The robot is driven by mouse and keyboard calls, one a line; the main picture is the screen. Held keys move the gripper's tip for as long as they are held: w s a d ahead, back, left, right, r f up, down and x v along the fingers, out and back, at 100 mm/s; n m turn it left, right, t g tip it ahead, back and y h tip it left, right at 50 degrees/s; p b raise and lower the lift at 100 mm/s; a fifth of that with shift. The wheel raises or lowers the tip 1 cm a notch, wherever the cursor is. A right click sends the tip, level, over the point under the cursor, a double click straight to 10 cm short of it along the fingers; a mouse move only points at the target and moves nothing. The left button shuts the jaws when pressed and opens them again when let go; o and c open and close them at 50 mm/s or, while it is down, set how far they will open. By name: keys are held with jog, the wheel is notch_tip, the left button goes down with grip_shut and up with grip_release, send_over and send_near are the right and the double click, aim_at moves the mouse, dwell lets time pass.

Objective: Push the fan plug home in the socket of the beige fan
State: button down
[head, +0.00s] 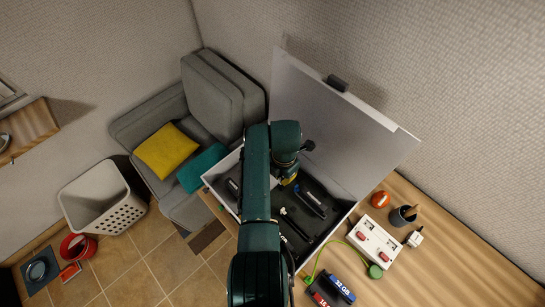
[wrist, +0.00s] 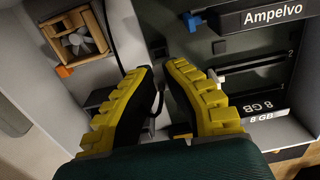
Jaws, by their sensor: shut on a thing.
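The beige fan (wrist: 78,38) sits in a square frame at the upper left of the wrist view, inside an open computer case (head: 346,210). A dark cable (wrist: 107,25) runs from beside the fan down towards my fingertips. My gripper (wrist: 158,72) has yellow ribbed fingers and is shut on a small dark thing, apparently the fan plug, mostly hidden between the fingers. In the head view my gripper (head: 288,180) is inside the case, below my arm. I cannot make out the fan's socket, nor whether the plug touches it.
An Ampelvo card (wrist: 270,18) and 8 GB modules (wrist: 265,108) lie right of my fingers. The case lid (head: 340,120) stands open. On the desk are a white power strip (head: 374,240), a green cable (head: 325,248) and 32 GB and 16 GB modules (head: 330,290).

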jog(key=shift+f+b, duration=0.65)
jog(key=shift+f, duration=0.1)
dwell(0.7)
jog(key=shift+r, duration=0.15)
dwell(1.2)
jog(key=shift+r+p, duration=1.3)
jog(key=shift+p, duration=0.05)
